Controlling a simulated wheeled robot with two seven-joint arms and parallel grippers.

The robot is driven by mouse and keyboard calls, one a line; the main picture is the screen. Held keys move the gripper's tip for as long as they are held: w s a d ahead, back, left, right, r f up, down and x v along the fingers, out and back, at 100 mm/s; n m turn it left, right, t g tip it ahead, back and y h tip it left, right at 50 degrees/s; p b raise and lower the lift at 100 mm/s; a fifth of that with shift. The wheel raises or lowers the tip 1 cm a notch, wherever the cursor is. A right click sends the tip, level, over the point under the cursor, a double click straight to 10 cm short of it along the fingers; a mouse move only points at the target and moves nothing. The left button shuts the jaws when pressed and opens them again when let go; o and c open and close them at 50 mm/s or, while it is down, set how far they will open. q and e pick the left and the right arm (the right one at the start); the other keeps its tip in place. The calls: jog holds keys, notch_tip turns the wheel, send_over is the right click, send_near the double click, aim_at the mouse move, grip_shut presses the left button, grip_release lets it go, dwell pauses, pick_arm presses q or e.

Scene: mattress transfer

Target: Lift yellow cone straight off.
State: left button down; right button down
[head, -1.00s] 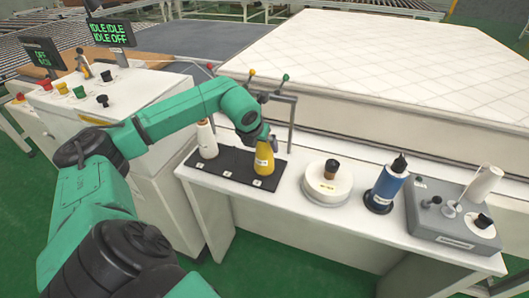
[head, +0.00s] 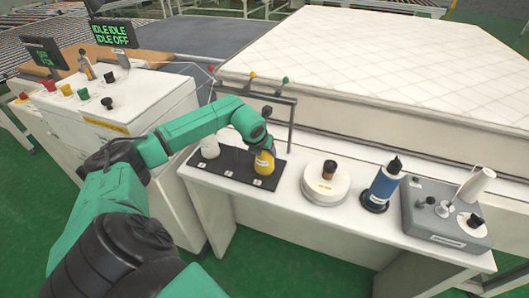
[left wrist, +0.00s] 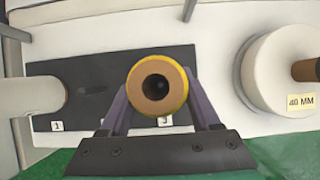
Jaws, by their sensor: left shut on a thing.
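The yellow cone (head: 264,164) stands upright at the right end of a black mat (head: 235,166), and its base appears to rest there. In the left wrist view I look down on the cone (left wrist: 157,90), with its yellow rim around a tan ring and a dark hole. My left gripper (head: 266,147) comes from above, with one finger on each side of the cone, shut on it. My right gripper is not in view.
A white cone (head: 209,148) stands at the mat's left end, and a bare peg (left wrist: 92,88) rises between the cones. A round white base (head: 325,184), a blue spool (head: 384,185) and a grey device (head: 446,212) are to the right. A thin frame (head: 293,118) stands behind.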

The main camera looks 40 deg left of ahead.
pick_arm(q)
jog(key=shift+r, duration=0.15)
notch_tip(320, 180, up, 20)
jog(key=b, duration=0.2)
